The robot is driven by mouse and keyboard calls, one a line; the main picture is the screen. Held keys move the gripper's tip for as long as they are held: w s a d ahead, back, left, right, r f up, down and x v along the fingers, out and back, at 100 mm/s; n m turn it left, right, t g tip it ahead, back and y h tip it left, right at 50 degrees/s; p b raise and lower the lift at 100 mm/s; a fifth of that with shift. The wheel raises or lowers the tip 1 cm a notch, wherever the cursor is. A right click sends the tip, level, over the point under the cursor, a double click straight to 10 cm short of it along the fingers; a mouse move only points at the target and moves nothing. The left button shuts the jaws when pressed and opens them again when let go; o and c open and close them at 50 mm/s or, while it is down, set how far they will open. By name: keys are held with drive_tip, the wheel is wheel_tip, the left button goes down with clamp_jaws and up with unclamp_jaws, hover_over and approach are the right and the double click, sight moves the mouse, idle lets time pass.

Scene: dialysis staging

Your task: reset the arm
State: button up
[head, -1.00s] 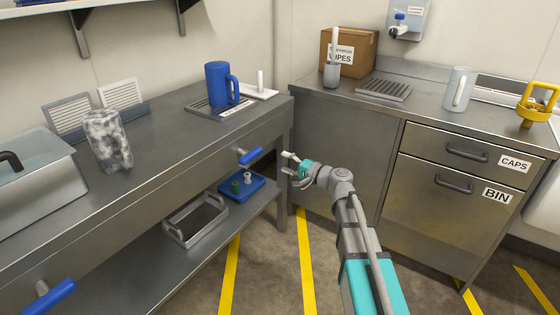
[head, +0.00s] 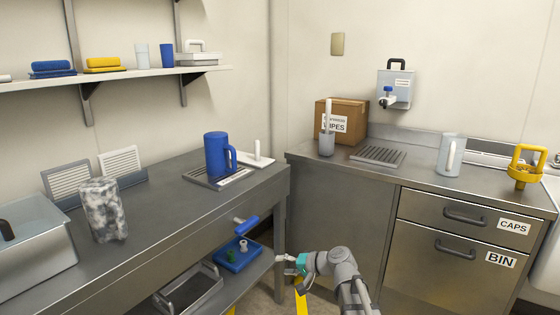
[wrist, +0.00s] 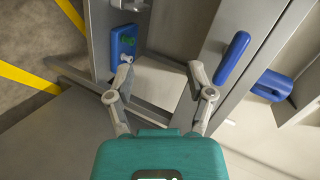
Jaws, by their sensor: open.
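My gripper (head: 285,264) shows low in the middle of the head view, in front of the end of the left bench. It is open, with nothing between its fingers. In the wrist view the two grey fingers of my gripper (wrist: 160,78) stand apart. A blue drawer handle (head: 246,225) is just above and left of it in the head view. A blue tray (head: 230,260) with small green and white pieces lies on the lower shelf, left of the fingertips. The handle (wrist: 232,58) and tray (wrist: 123,45) also show in the wrist view, beyond the fingers.
The left bench (head: 150,205) carries a blue mug (head: 216,152), a marbled cylinder (head: 103,210) and a metal bin (head: 35,250). The right counter (head: 420,175) has drawers marked CAPS and BIN. Yellow floor stripes (wrist: 30,77) mark the floor.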

drive_tip(key=s+d+f+n+g+h, duration=0.1)
drive_tip(key=s+d+f+g+h, duration=0.2)
drive_tip(key=s+d+f+h, duration=0.4)
drive_tip(key=s+d+f+n+g+h, duration=0.25)
drive_tip(key=s+d+f+h, duration=0.2)
drive_tip(key=s+d, duration=0.5)
wheel_tip(320, 180, up, 39)
drive_tip(key=a+p, duration=0.1)
drive_tip(key=p, duration=3.7)
drive_tip(key=shift+s+f+m, duration=0.15)
drive_tip(key=shift+m, duration=0.2)
